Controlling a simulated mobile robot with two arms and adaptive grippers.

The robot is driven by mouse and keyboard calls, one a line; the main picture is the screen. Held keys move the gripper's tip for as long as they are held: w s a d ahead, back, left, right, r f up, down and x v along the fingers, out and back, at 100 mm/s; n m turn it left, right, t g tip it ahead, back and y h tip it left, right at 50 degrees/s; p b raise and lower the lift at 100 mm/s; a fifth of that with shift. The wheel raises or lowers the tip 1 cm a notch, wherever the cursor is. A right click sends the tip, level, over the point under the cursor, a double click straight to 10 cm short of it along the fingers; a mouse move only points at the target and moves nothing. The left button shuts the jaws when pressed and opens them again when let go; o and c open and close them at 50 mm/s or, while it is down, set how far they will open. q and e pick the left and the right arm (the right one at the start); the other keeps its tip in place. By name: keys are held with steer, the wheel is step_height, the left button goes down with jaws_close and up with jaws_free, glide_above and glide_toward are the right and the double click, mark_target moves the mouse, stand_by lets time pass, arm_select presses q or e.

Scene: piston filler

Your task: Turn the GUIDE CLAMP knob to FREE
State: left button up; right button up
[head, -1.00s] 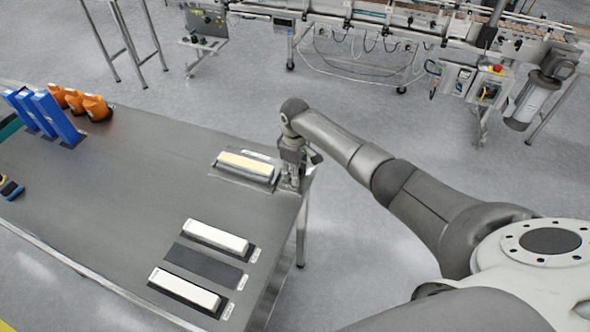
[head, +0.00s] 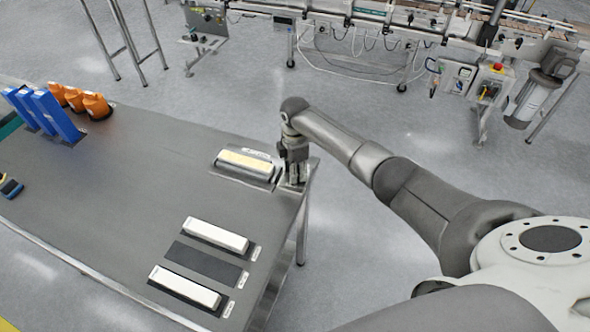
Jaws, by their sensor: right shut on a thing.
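My right gripper (head: 294,172) points down at the right edge of the grey table, beside a grey-framed block with a pale yellow strip (head: 246,160). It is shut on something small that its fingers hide. I cannot make out the GUIDE CLAMP knob, its FREE mark or its pointer, so I cannot tell if the held thing is the knob. My left gripper is not in view.
Two white blocks (head: 215,235) (head: 185,287) lie in dark slots on the grey table (head: 120,215), with an empty dark slot (head: 204,264) between them. A conveyor machine (head: 400,18) stands behind, across open floor.

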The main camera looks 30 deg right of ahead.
steer(key=shift+w+r+n, duration=0.15)
steer(key=shift+n, duration=0.45)
steer(key=o, duration=0.7)
steer(key=shift+o, duration=0.2)
step_height(320, 180, up, 12)
stand_by(0.5)
